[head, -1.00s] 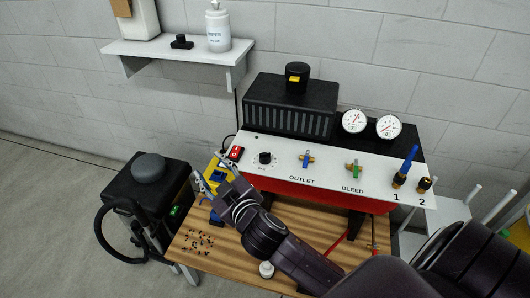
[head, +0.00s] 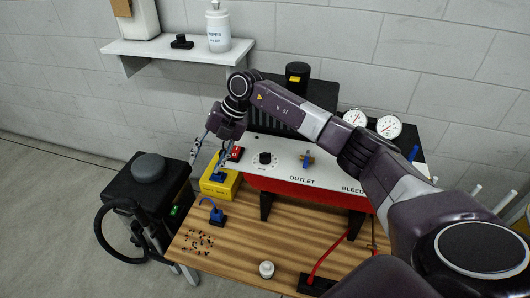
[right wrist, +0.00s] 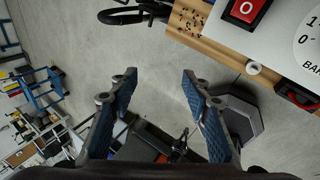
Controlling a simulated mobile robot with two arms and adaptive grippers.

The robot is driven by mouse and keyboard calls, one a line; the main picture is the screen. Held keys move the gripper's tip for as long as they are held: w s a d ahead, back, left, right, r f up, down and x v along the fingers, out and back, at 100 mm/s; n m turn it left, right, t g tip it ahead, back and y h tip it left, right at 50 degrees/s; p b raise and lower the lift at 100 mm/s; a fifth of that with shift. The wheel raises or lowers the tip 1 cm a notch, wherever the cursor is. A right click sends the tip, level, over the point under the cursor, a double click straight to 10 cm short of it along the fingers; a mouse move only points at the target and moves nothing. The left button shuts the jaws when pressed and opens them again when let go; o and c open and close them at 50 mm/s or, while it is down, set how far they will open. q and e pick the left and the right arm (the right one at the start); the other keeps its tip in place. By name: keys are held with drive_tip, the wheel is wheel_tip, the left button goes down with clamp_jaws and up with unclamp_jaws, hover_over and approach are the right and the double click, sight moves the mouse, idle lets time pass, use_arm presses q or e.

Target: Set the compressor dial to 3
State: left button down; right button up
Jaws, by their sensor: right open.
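The compressor dial (head: 265,158) is a small black knob on the white panel (head: 330,172), left of the blue-handled outlet valve (head: 307,159). Its pointer is too small to read. In the right wrist view, part of the panel's printed scale with "1", "0" and "BAR" shows at the right edge; the knob itself is out of that frame. My right gripper (head: 209,158) is open and empty, pointing down left of the panel, apart from the dial. Its two blue-padded fingers (right wrist: 157,80) are spread over bare floor. My left gripper is not in view.
A red rocker switch (head: 235,153) sits between my gripper and the dial. A yellow box (head: 219,186) stands below. My right arm covers the panel's right part. Two gauges (head: 388,126) stand behind. A black vacuum-like unit (head: 147,187) is at left. The wooden bench (head: 235,250) is mostly clear.

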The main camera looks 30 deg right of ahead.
sight(265, 153)
drive_tip(key=s+d+r+m+h, duration=0.1)
drive_tip(key=d, duration=0.4)
drive_tip(key=s+d+r+m+g+h, duration=0.1)
drive_tip(key=d+h, duration=0.1)
drive_tip(key=d, duration=0.4)
drive_tip(key=s+d+r+m+g+h, duration=0.1)
drive_tip(key=d+h, duration=0.1)
drive_tip(key=d, duration=0.4)
drive_tip(key=shift+r, duration=0.3)
drive_tip(key=shift+s+d, duration=0.15)
drive_tip(key=shift+d, duration=0.25)
wheel_tip(265, 153, down, 8)
drive_tip(key=shift+r+p, duration=0.25)
drive_tip(key=shift+p, duration=0.55)
drive_tip(key=c, duration=1.2)
drive_tip(key=shift+o, duration=0.2)
